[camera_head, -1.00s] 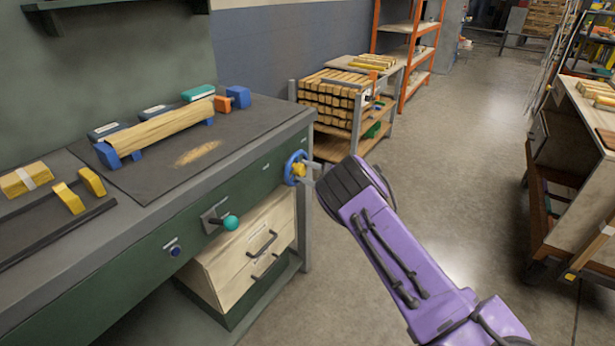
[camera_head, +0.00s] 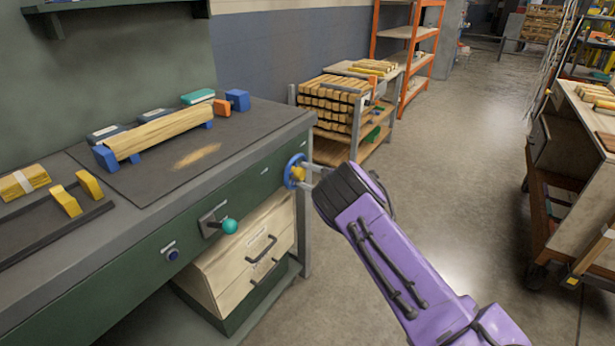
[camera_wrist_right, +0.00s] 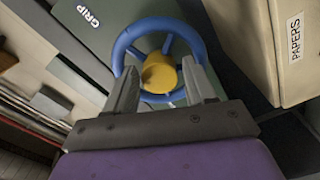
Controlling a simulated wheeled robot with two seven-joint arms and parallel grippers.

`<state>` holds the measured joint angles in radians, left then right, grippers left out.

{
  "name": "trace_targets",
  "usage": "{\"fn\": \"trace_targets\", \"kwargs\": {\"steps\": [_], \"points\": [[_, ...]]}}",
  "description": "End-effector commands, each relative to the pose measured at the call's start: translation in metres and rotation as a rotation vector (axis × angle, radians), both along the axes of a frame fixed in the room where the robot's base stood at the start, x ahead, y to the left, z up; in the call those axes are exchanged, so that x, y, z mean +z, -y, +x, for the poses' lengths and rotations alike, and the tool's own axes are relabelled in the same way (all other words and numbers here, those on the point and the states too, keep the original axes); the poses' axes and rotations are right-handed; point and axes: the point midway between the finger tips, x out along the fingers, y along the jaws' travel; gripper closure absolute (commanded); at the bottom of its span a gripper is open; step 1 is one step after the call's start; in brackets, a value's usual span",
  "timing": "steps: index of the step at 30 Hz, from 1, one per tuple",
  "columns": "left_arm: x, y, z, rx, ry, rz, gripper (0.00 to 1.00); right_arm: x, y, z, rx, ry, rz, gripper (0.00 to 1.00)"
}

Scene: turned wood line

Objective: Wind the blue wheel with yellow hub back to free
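The blue wheel (camera_head: 293,162) with its yellow hub (camera_head: 298,174) is on the front of the green workbench, near its right end. In the right wrist view, the blue rim (camera_wrist_right: 200,46) stands under the word GRIP and the yellow hub (camera_wrist_right: 158,73) shows between my fingertips. My right gripper (camera_head: 309,174) faces the wheel from the right. Its two fingers are apart, one on either side of the hub in the wrist view (camera_wrist_right: 162,78), with a gap visible beside the hub. I cannot tell whether a finger touches the wheel. My left gripper is out of view.
The workbench (camera_head: 245,155) carries a wooden piece (camera_head: 165,132) between blue blocks. A teal-knobbed lever (camera_head: 230,226) and a dark blue button (camera_head: 172,255) are on its front, above wooden drawers (camera_head: 240,262). A cart of wood (camera_head: 335,105) stands behind.

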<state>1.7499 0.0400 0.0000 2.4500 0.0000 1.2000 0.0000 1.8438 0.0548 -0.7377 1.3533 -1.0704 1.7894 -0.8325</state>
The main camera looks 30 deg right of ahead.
Motion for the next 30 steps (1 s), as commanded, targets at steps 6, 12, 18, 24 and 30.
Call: {"fn": "trace_targets", "kwargs": {"steps": [6, 12, 18, 24, 30], "points": [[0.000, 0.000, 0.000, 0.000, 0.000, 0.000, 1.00, 0.001, 0.000, 0.000, 0.000, 0.003, 0.002, 0.46], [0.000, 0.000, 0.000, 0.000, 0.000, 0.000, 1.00, 0.001, 0.011, -0.024, -0.003, 0.001, 0.003, 0.46], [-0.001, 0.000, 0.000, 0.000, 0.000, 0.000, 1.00, 0.000, 0.030, -0.069, -0.004, -0.001, 0.002, 0.46], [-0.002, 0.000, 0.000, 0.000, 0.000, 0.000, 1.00, 0.001, 0.040, -0.095, -0.002, 0.001, 0.001, 0.46], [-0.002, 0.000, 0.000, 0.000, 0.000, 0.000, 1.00, 0.001, 0.041, -0.098, 0.000, 0.002, 0.001, 0.46]]}}
